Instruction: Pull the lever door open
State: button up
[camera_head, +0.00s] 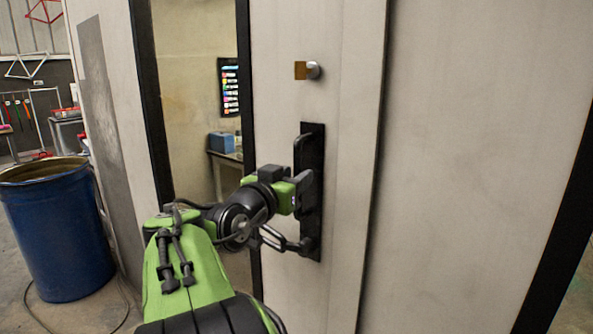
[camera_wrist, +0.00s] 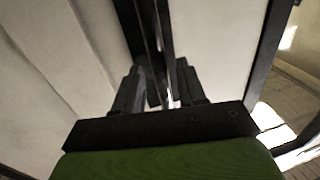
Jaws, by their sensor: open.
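The door (camera_head: 340,110) is a pale panel with a black handle plate (camera_head: 313,215) mounted upright on it. A black vertical bar stands out from the plate. A dark lever-like piece (camera_head: 285,242) shows at the plate's lower end, partly behind my arm. My gripper (camera_head: 304,183) is at the plate's middle height, at the bar. In the wrist view, the two dark fingers of my gripper (camera_wrist: 160,88) stand apart, with the dark bar (camera_wrist: 152,40) running between them. Whether either finger touches it I cannot tell. The door looks closed against the panel on its right.
A tall black-framed opening (camera_head: 195,90) left of the handle shows a room with a bench. A blue drum (camera_head: 58,235) stands on the floor at left.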

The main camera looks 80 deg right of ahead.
jog(key=shift+x, duration=1.05)
grip_shut()
